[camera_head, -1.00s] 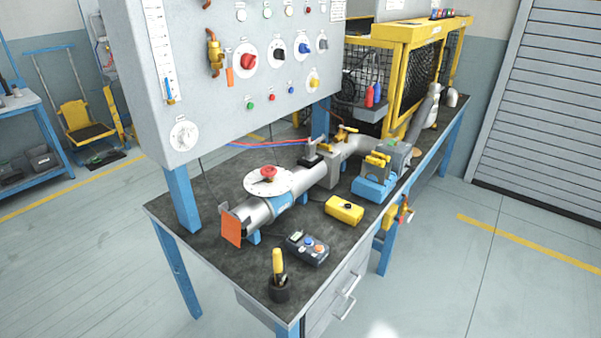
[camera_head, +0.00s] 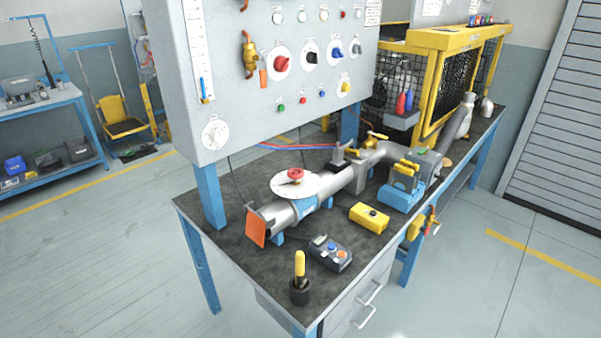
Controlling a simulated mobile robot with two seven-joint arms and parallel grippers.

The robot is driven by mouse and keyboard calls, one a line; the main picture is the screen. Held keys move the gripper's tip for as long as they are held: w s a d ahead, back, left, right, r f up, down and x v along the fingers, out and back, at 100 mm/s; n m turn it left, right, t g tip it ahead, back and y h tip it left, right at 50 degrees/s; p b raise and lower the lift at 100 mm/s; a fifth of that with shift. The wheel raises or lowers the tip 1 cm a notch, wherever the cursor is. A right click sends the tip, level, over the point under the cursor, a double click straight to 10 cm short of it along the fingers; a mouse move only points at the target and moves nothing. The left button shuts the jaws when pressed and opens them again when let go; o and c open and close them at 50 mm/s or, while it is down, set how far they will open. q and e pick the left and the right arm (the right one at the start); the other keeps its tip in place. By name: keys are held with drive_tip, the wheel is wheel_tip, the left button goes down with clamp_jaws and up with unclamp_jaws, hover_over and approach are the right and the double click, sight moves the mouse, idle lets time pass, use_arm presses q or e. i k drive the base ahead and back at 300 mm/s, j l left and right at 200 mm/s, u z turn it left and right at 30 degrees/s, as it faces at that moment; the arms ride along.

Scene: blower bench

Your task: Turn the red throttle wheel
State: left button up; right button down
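A small red wheel (camera_head: 295,174) sits at the centre of a round white dial plate (camera_head: 288,187) on top of the grey pipe (camera_head: 334,190) on the bench. The panel above carries a red round knob (camera_head: 282,63) on a white disc. Which of these the task calls the throttle wheel is not labelled legibly; the one on the pipe looks like a small handwheel. Both are unobstructed. Neither of my grippers shows in this view.
An orange flap (camera_head: 256,227) closes the pipe's near end. A black-and-yellow tool in a cup (camera_head: 299,290), a grey button box (camera_head: 330,253) and a yellow box (camera_head: 369,217) stand on the bench (camera_head: 220,236). The floor in front is free.

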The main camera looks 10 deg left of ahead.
sight(294, 174)
drive_tip(key=i+l, duration=0.15)
drive_tip(key=l, duration=0.3)
drive_tip(key=i+l+u, duration=0.1)
drive_tip(key=l, duration=0.35)
drive_tip(key=i+l, duration=0.15)
drive_tip(key=l, duration=0.25)
drive_tip(key=i+l, duration=0.15)
drive_tip(key=l, duration=0.3)
drive_tip(key=i+l+u, duration=0.1)
drive_tip(key=l, duration=0.35)
drive_tip(key=i+l, duration=0.15)
drive_tip(key=l, duration=0.3)
drive_tip(key=i+l+u, duration=0.1)
drive_tip(key=l, duration=0.4)
